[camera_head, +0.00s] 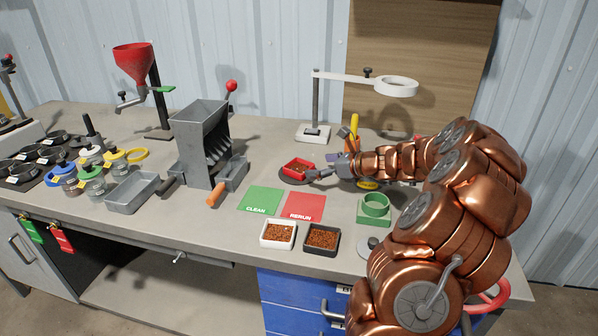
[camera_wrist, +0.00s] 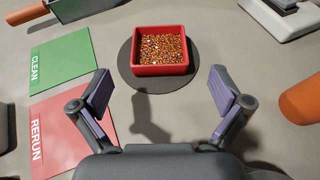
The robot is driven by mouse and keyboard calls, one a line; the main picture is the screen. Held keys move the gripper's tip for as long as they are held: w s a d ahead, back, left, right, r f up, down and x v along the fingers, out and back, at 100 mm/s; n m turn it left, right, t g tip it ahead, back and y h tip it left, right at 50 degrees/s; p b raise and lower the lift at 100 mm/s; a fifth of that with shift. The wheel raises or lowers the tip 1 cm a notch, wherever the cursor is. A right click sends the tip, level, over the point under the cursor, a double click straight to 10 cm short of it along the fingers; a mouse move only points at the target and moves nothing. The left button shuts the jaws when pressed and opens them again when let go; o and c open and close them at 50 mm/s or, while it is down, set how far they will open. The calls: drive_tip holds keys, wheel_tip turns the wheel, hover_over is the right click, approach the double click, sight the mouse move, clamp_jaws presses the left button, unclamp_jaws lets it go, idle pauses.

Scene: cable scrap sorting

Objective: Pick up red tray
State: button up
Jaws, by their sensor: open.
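The red tray (camera_wrist: 161,69) is a small square dish filled with copper-coloured granules. It sits on a dark round pad (camera_wrist: 172,85) on the bench in the wrist view. In the head view the red tray (camera_head: 297,168) is near the middle of the bench, just left of my gripper (camera_head: 314,174). In the wrist view my gripper (camera_wrist: 162,97) is open and empty. Its two fingers are spread wide, one on each side, short of the tray's near edge. They appear apart from the tray.
A white tray (camera_head: 277,245) and a black tray (camera_head: 321,252) of granules stand in front. A grey hopper machine (camera_head: 203,140) is left; a magnifier lamp stand (camera_head: 313,133) is behind.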

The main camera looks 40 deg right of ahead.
sight(294, 167)
drive_tip(key=x, duration=0.6)
drive_tip(key=shift+w+a+f, duration=0.1)
drive_tip(key=shift+w+f, duration=0.05)
drive_tip(key=shift+w, duration=0.05)
drive_tip(key=c, duration=1.3)
